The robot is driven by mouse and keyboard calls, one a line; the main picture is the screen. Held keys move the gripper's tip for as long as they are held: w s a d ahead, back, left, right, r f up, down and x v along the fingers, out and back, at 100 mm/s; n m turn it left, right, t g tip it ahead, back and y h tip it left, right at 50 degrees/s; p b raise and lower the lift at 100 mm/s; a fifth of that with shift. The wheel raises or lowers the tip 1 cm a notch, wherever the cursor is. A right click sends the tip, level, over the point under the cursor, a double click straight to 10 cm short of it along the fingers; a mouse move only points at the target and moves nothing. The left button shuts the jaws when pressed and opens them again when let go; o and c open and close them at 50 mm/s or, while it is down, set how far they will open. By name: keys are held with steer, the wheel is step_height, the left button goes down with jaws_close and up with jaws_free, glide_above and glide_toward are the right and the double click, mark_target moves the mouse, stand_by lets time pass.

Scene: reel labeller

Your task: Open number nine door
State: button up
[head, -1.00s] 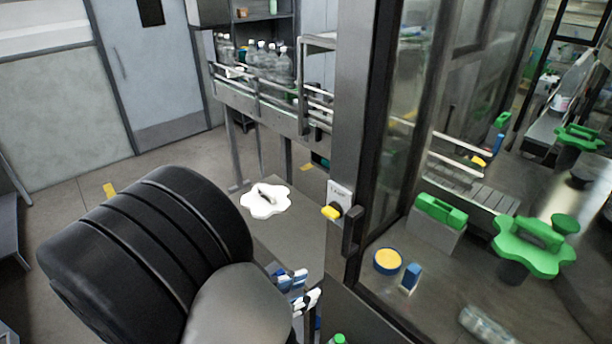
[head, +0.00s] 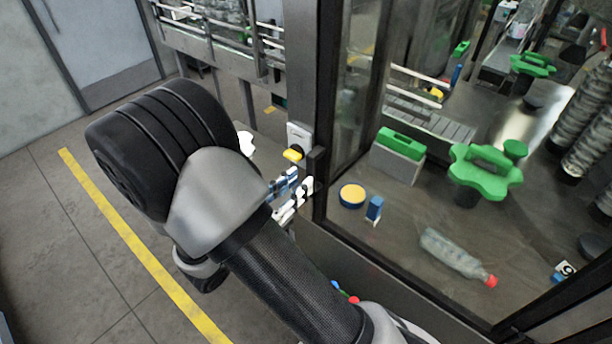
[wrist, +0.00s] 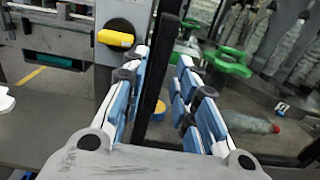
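The glass door (head: 352,95) has a dark frame and stands at the machine's corner. A black handle (head: 318,172) sits low on its left edge; I cannot read a number nine on it. A yellow knob on a pale plate (head: 293,154) is on the grey post just left of the handle. My gripper (head: 300,186), with blue and white fingers, is beside the handle. In the wrist view my gripper (wrist: 163,58) is open, with a dark upright bar (wrist: 160,85) showing between its fingers. I cannot tell whether the fingers touch it. The yellow knob (wrist: 115,39) is left of the fingers.
Behind the glass are a green star wheel (head: 485,172), a green-topped block (head: 400,153), a yellow-topped round tin (head: 352,195) and a lying bottle (head: 455,255). A conveyor rail (head: 225,40) runs left of the post. Open floor with a yellow line (head: 140,250) lies left.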

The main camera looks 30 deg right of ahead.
steer(key=shift+x, duration=1.9)
steer(key=shift+c, duration=0.4)
jaws_close()
